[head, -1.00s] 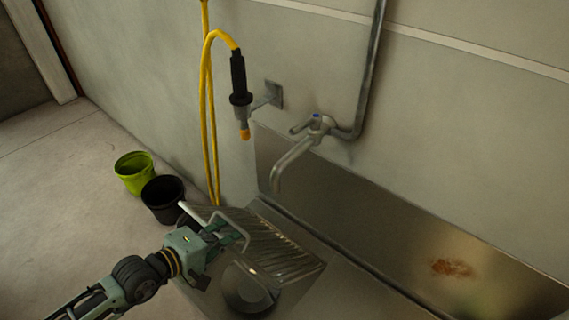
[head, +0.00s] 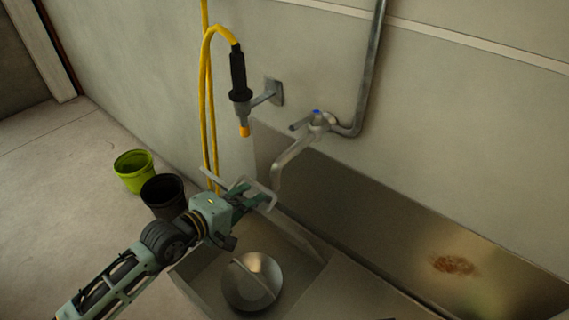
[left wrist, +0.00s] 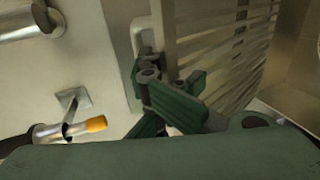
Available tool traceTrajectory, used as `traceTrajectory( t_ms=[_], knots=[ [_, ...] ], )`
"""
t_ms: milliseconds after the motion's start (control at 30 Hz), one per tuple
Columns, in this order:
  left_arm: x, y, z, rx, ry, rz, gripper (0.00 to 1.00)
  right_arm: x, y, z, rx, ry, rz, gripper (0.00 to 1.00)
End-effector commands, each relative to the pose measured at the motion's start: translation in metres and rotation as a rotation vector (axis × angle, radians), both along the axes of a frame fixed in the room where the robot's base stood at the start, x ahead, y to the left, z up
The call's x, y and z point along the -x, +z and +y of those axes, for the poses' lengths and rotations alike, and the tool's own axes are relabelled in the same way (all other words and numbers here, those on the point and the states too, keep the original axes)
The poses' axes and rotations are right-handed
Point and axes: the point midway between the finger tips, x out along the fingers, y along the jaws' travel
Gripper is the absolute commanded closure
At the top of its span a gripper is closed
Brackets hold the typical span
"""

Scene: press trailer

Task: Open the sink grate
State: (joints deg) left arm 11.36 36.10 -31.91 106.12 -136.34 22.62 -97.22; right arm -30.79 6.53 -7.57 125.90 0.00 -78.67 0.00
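The sink grate (left wrist: 225,50) is a slatted metal panel, seen large in the left wrist view and raised steeply. In the head view it is almost edge-on, and mainly its pale handle loop (head: 211,177) shows. My left gripper (head: 256,197) is at this handle, its green fingers (left wrist: 172,105) close together around it; they partly hide the contact. The sink basin (head: 305,268) below is uncovered and shows a round metal piece (head: 262,268) inside. My right gripper is not in view.
The tap (head: 294,150) hangs just above and right of my left gripper. A hose nozzle (head: 239,80) is on the wall, with a yellow hose (head: 206,100). Green (head: 134,172) and black (head: 162,194) buckets stand on the floor at left.

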Motion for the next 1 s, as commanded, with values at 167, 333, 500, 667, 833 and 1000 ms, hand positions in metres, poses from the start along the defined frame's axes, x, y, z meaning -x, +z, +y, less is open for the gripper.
traceTrajectory(
  t_ms=[167, 333, 500, 667, 833, 1000],
  knots=[
    [-0.014, 0.003, -0.011, 0.011, 0.001, -0.011, 1.0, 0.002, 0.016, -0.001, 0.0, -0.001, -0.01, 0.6],
    [-0.023, 0.006, -0.019, 0.018, 0.0, -0.02, 1.0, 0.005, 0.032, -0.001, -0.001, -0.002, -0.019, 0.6],
    [-0.032, 0.008, -0.025, 0.026, 0.0, -0.028, 1.0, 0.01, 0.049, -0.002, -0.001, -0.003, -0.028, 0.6],
    [-0.04, 0.011, -0.032, 0.032, -0.001, -0.036, 1.0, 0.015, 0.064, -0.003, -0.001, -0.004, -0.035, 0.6],
    [-0.054, 0.013, -0.043, 0.043, -0.001, -0.05, 1.0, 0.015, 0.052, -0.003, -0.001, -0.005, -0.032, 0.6],
    [-0.063, 0.015, -0.05, 0.048, -0.001, -0.058, 1.0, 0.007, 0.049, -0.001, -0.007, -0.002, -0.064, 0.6]
  ],
)
